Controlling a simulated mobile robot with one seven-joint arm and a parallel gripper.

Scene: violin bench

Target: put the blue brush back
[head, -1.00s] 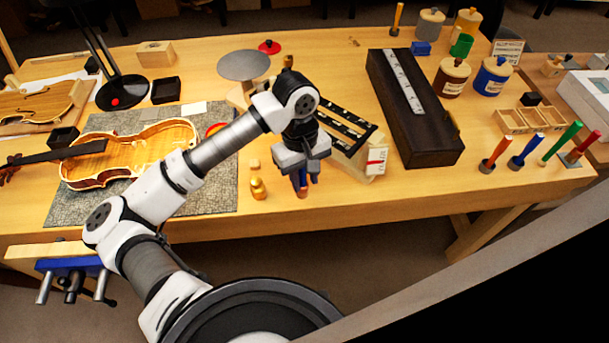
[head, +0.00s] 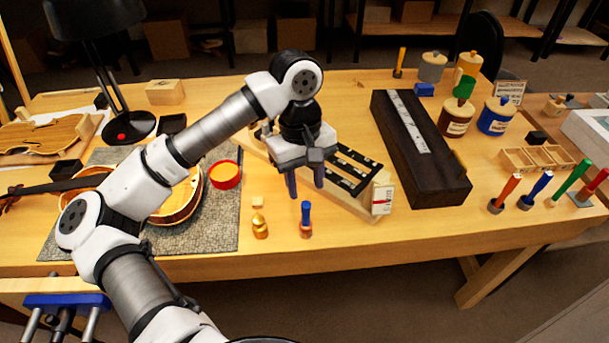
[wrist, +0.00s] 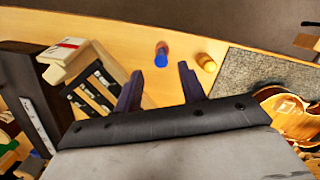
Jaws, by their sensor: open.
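A small upright piece with a blue top and an orange-brown lower part (head: 306,222) stands on the bench near its front edge. It also shows in the wrist view (wrist: 161,54), ahead of and between my fingertips. My gripper (head: 306,188) is open and empty, its fingers pointing down just above this piece and apart from it; it shows in the wrist view too (wrist: 160,72). A longer blue-handled tool (head: 537,187) leans in a dark holder at the right end of the bench, between an orange-handled one (head: 507,190) and a green-handled one (head: 570,182).
A brass piece (head: 260,226) stands just left of the blue-topped piece. A red-rimmed dish (head: 225,175) and a violin body lie left. The front right bench top is fairly clear.

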